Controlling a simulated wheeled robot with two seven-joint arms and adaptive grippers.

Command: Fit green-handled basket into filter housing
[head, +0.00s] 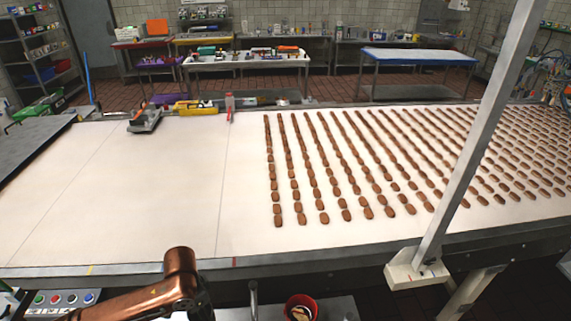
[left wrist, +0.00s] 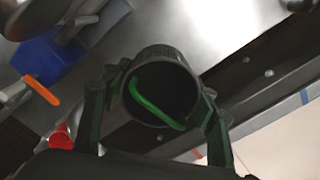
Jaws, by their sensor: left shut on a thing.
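The green-handled basket (left wrist: 178,55) is a dark round cylinder in the middle of the left wrist view, its open end facing the camera. Its green handle (left wrist: 148,104) curves across the dark opening. My left gripper (left wrist: 158,112) has one finger on each side of the basket and is shut on it. In the head view only part of my copper-coloured arm shows at the bottom left, without its gripper. I cannot make out the filter housing for certain in either view. My right gripper is in neither view.
The white conveyor belt (head: 140,190) carries rows of brown pieces (head: 345,180) on its right part; its left part is mostly clear. A metal post (head: 475,140) rises at the right. A red container (head: 301,307) stands below the front edge. A blue object (left wrist: 50,57) shows in the wrist view.

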